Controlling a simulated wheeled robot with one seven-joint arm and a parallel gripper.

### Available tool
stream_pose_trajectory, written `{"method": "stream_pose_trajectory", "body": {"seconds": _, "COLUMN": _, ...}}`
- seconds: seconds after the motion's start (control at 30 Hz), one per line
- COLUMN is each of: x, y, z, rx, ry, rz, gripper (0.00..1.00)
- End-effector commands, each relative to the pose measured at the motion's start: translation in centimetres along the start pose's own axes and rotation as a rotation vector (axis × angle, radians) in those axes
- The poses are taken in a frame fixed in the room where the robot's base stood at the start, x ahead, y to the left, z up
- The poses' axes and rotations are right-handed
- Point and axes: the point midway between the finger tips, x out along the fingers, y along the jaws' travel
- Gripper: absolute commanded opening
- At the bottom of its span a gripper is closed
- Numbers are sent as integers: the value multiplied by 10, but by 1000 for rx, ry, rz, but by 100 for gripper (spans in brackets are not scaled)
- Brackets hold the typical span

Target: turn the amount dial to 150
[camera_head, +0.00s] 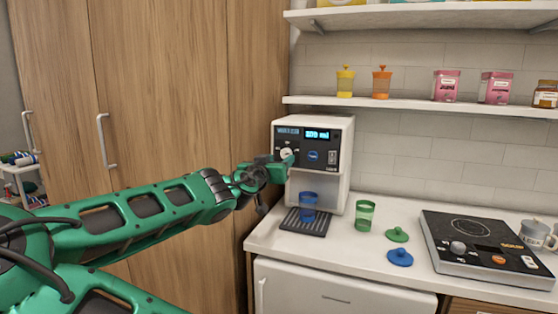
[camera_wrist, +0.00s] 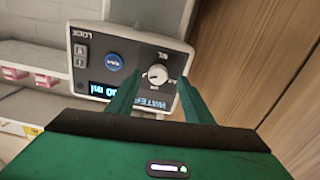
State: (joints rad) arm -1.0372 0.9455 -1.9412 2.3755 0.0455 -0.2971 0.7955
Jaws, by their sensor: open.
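The white dispenser (camera_head: 345,150) stands on the counter with a dark front panel. Its pale round dial (camera_wrist: 158,74) shows in the wrist view, between and beyond my two green fingertips. In the head view the dial (camera_head: 287,153) is partly covered by my gripper (camera_head: 284,161). My gripper is open, with one finger on each side of the dial in the wrist view; contact cannot be told. The lit display (camera_head: 317,135) shows an amount in ml, seemingly 200, but the first digit is blurred. A blue button (camera_head: 313,156) sits right of the dial.
A blue cup (camera_head: 308,205) stands on the dispenser's drip tray (camera_head: 292,226). A green cup (camera_head: 365,215), green lid (camera_head: 397,235) and blue lid (camera_head: 400,257) are to the right, before a cooktop (camera_head: 450,262). Tall wooden cabinets (camera_head: 180,90) stand left.

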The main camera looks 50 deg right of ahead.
Motion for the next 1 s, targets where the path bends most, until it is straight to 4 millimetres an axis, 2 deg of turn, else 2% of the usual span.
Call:
{"method": "stream_pose_trajectory", "body": {"seconds": 0.1, "x": 16, "y": 2, "z": 0, "rx": 1, "ry": -1, "rz": 3, "gripper": 46}}
{"method": "stream_pose_trajectory", "body": {"seconds": 0.3, "x": 32, "y": 2, "z": 0, "rx": 0, "ry": 0, "rz": 3, "gripper": 46}}
{"method": "stream_pose_trajectory", "body": {"seconds": 0.77, "x": 39, "y": 1, "z": 0, "rx": 0, "ry": -1, "rz": 1, "gripper": 46}}
{"method": "stream_pose_trajectory", "body": {"seconds": 0.93, "x": 39, "y": 1, "z": 0, "rx": 0, "ry": -1, "rz": 0, "gripper": 6}}
{"method": "stream_pose_trajectory", "body": {"seconds": 1.0, "x": 39, "y": 0, "z": 0, "rx": 0, "ry": -1, "rz": 0, "gripper": 5}}
